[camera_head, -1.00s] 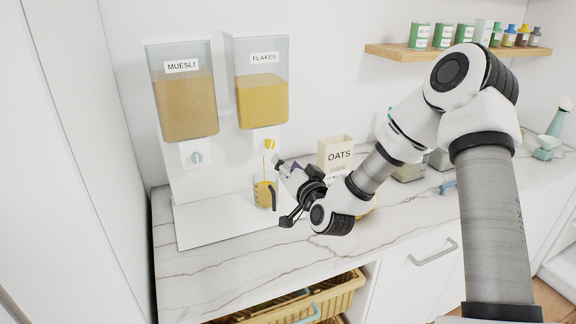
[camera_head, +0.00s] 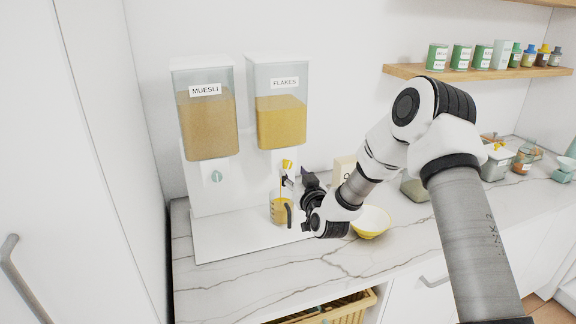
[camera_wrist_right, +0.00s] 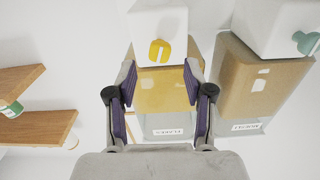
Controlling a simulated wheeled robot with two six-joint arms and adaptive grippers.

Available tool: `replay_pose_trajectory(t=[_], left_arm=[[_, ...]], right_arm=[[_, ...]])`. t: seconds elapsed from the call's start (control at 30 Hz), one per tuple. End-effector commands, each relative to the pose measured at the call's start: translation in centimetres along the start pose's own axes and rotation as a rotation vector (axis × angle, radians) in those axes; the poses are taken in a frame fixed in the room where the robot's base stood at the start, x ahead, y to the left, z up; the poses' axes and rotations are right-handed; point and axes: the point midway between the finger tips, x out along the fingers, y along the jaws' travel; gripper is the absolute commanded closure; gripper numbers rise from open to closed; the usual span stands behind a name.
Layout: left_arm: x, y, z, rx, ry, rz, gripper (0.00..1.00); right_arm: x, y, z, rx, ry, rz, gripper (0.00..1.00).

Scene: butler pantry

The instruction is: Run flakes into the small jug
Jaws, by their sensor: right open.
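A thin yellow stream (camera_head: 280,188) runs from under the dispenser down to the small jug (camera_head: 279,212). The jug stands upright on the white base, has a dark handle on its right, and looks yellow-brown inside; its exact level is unclear. My right gripper (camera_head: 291,181) is open just below and in front of the knob. In the wrist view its fingers (camera_wrist_right: 159,84) are apart, with the knob beyond them. My left gripper is out of view.
The muesli dispenser (camera_head: 208,125) with a pale green knob (camera_head: 216,176) is to the left. A yellow bowl (camera_head: 370,224) and a partly hidden oats box (camera_head: 344,168) stand to the right, near my right arm. A shelf (camera_head: 480,71) holds several tins. The front-left counter is clear.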

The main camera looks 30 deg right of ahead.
Motion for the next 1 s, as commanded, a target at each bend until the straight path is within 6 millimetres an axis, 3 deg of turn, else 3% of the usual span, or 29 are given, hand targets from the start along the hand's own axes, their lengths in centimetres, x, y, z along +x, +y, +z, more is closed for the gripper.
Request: replay_pose_trajectory(t=[0.23, 0.53, 0.57, 0.7, 1.0], left_arm=[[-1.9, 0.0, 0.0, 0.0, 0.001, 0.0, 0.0], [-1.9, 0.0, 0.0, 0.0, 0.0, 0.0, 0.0], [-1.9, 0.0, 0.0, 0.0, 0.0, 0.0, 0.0], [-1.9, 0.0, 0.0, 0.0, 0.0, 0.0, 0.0], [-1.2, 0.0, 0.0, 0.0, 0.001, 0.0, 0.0]], right_arm=[[4.5, 0.0, -0.2, 0.001, 0.0, 0.0, 0.48], [5.3, 0.0, 0.0, 0.005, 0.0, 0.0, 0.48], [5.3, 0.0, 0.0, 0.005, 0.0, 0.0, 0.51], [5.3, 0.0, 0.0, 0.005, 0.0, 0.0, 1.0], [5.3, 0.0, 0.2, -0.074, 0.001, 0.001, 1.0]])
